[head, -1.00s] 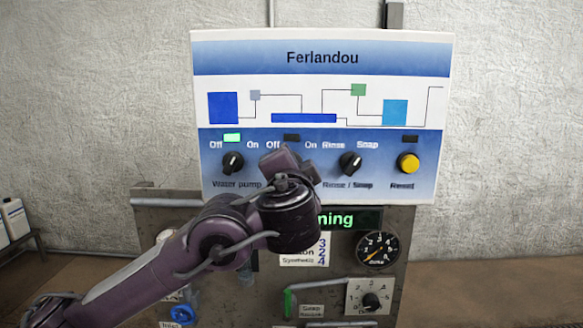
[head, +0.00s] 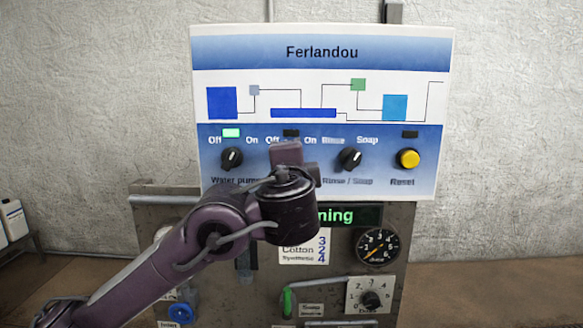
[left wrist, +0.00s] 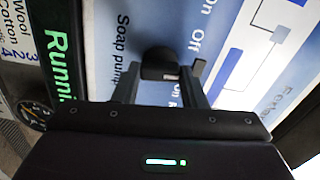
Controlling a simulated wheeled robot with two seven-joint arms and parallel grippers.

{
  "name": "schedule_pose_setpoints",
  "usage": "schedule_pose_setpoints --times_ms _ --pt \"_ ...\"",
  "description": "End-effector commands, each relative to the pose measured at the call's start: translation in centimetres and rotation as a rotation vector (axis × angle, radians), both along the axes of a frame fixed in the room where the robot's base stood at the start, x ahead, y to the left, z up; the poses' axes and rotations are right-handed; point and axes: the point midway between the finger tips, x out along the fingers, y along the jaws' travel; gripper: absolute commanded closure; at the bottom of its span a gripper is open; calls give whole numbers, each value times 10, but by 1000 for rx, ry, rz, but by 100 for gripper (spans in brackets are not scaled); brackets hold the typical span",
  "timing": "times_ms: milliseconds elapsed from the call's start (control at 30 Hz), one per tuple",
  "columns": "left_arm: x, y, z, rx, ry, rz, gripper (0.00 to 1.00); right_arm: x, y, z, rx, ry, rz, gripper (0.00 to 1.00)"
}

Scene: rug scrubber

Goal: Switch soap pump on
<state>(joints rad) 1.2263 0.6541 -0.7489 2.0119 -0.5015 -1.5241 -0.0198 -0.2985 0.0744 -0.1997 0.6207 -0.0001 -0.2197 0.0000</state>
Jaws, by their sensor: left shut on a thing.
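The blue and white Ferlandou panel (head: 325,65) carries the soap pump switch. The soap pump knob (left wrist: 160,63) is black and shows in the left wrist view, beside the "Soap pump" label. My left gripper (left wrist: 163,85) is shut on this knob, one finger on each side. In the head view my left gripper (head: 290,158) covers the knob and its label. The lamp (head: 291,133) above the soap pump switch is dark. My right gripper is not in view.
The water pump knob (head: 232,159) is close on the left, with a lit green lamp (head: 231,133) above. The rinse/soap knob (head: 349,159) and yellow reset button (head: 408,159) are to the right. A green display (head: 350,215) and pressure gauge (head: 377,247) sit below.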

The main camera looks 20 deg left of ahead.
Motion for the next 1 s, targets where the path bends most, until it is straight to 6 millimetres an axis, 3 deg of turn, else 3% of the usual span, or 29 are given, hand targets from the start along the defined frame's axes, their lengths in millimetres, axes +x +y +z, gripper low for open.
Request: schedule_pose_setpoints --times_ms 500,1000 --pt "0 1 1 439 126 4 85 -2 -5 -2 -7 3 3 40" --pt "0 2 2 635 181 5 85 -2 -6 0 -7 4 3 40"
